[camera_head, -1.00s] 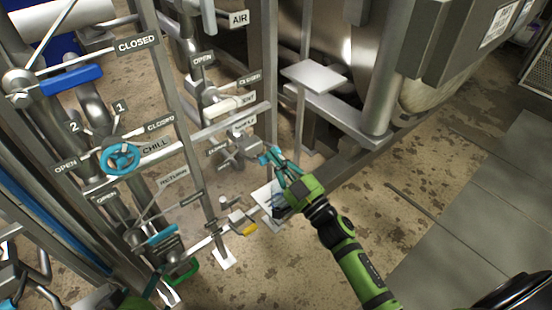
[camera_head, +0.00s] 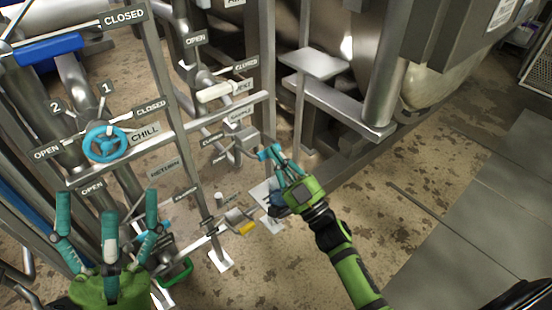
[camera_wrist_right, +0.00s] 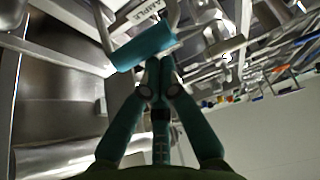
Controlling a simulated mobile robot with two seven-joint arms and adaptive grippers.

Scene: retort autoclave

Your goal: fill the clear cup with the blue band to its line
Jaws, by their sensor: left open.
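A dark blue patch (camera_head: 277,198) shows beside my right gripper's palm, over a pale plate low on the frame. It may be the cup's blue band; the gripper hides most of it, and no fill line or liquid can be made out. My right gripper (camera_head: 273,156) has its fingertips at a teal handle (camera_wrist_right: 145,50) by a label partly reading SAMPLE in the right wrist view. The fingers (camera_wrist_right: 163,68) are drawn together, tips at the handle's lower edge and not visibly around it. My left gripper (camera_head: 108,205) is open and empty, fingers up, at the lower left.
A pipe frame with labelled valves stands at left, including a teal handwheel (camera_head: 105,143), a blue lever (camera_head: 48,49) and a white lever (camera_head: 225,90). A yellow-tipped lever (camera_head: 246,229) is near the floor. A steel step (camera_head: 313,63) stands behind. Floor at right is clear.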

